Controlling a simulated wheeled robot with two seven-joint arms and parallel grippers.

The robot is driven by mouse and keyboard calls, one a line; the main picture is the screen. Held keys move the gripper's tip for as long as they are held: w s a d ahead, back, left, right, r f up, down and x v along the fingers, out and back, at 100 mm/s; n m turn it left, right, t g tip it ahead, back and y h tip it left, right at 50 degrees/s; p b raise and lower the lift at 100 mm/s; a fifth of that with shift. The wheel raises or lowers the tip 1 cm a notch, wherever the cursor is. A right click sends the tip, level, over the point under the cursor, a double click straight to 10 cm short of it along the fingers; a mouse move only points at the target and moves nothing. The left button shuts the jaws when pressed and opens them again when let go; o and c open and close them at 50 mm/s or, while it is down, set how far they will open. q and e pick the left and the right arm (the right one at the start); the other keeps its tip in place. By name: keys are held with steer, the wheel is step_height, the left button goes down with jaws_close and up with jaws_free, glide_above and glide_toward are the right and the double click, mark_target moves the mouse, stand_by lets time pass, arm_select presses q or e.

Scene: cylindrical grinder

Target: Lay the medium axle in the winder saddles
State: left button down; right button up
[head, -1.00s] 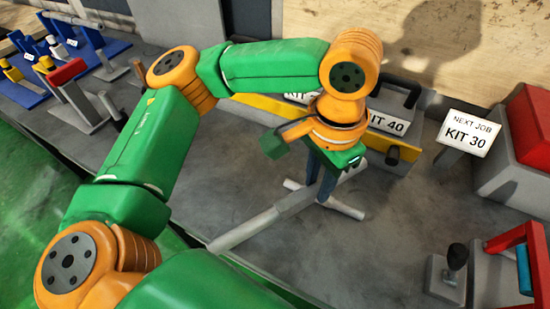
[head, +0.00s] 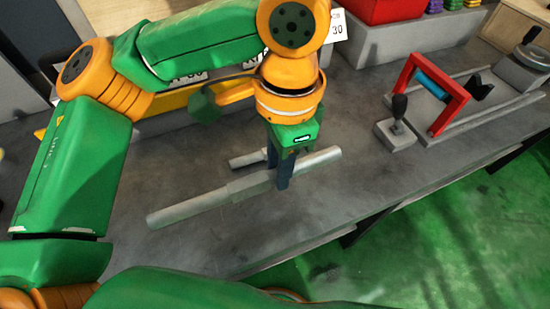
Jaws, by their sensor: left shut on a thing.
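My left gripper (head: 283,172) points down, its dark fingers shut on a long grey stepped axle (head: 205,203) around its thicker middle. The axle lies slantwise in the picture, from lower left to upper right, over the grey bench; I cannot tell whether it touches the bench. A second grey rod (head: 243,160) shows just behind it, partly hidden by the gripper. I cannot make out the winder saddles with certainty in the head view. My right gripper is not in view.
At the right stands a fixture with a red frame (head: 440,92), a blue roller (head: 433,86) and grey rails. A small black-knobbed block (head: 396,134) sits beside it. A red box (head: 385,8) stands at the back. The bench (head: 345,205) is clear right of the axle.

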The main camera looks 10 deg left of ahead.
arm_select(q)
steer(key=a+f, duration=0.2)
steer(key=a, duration=0.1)
steer(key=w+a+f+b, duration=0.1)
steer(key=a+f, duration=0.2)
steer(key=a, duration=0.1)
steer(key=w+a+f, duration=0.1)
steer(key=a+f, duration=0.1)
steer(key=a, duration=0.1)
steer(key=shift+a+f, duration=0.3)
steer(key=shift+a, duration=0.05)
steer(key=shift+w+a+f, duration=0.2)
steer(key=shift+a+f, duration=0.2)
steer(key=shift+f, duration=0.1)
step_height(320, 180, down, 3)
steer(key=shift+a+f+b, duration=0.1)
steer(key=shift+f+b, duration=0.05)
steer(key=shift+b, duration=0.4)
steer(key=c, duration=0.7)
jaws_free()
steer(key=shift+s, duration=0.1)
steer(key=shift+o, duration=0.2)
step_height(320, 180, up, 12)
steer(key=p, duration=0.2)
steer(key=shift+w+d, duration=0.3)
